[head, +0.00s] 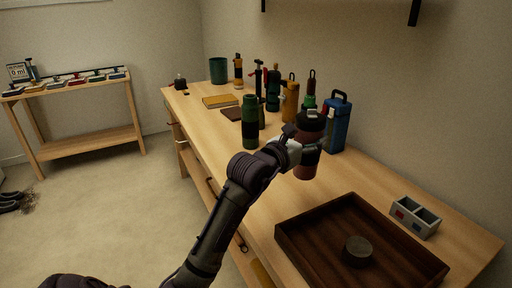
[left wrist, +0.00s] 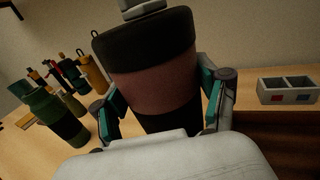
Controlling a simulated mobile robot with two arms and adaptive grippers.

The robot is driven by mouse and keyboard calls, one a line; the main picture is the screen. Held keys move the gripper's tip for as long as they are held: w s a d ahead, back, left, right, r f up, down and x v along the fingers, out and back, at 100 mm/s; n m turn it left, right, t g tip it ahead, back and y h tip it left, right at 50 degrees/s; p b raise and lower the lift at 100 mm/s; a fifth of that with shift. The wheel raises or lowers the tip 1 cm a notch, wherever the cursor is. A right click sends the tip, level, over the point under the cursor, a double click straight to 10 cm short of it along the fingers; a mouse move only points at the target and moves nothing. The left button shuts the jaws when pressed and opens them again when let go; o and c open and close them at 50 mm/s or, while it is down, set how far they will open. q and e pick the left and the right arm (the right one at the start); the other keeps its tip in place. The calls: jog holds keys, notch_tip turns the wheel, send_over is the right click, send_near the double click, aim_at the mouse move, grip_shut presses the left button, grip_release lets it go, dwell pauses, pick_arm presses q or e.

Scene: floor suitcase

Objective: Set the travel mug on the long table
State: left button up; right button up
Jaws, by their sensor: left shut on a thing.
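The travel mug (head: 306,162) is dark red-brown with black bands at its top and base. My left gripper (head: 298,146) is shut around its side. In the left wrist view the mug (left wrist: 155,80) stands large between the two fingers of the gripper (left wrist: 162,100), slightly tilted in the picture. The long table (head: 272,190) is light wood and runs along the wall, under the mug. I cannot tell whether the mug's base touches the tabletop. My right gripper is in neither view.
Several more bottles stand further back. A dark wooden tray (head: 300,251) holds a round dark piece (head: 358,251). A grey two-slot box (head: 415,217) sits right. Bare wood lies left of the mug.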

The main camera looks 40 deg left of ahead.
pick_arm(q)
jog(key=shift+w+a+n+y+b, duration=0.3)
jog(key=shift+w+a+y+b, duration=0.1)
jog(key=shift+w+a+b, duration=0.15)
jog(key=w+a+f+b, duration=0.2)
jog(key=w+a+f, duration=0.3)
jog(key=a+f, duration=0.5)
jog(key=shift+w+f, duration=0.3)
jog(key=shift+w, duration=0.05)
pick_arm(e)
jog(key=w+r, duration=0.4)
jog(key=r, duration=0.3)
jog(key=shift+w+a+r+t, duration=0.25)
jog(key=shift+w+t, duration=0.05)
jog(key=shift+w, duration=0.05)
pick_arm(q)
jog(key=shift+a+f, duration=0.1)
jog(key=shift+f, duration=0.05)
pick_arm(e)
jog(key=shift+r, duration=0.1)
pick_arm(q)
jog(key=o, duration=1.3)
jog(key=shift+o, duration=0.2)
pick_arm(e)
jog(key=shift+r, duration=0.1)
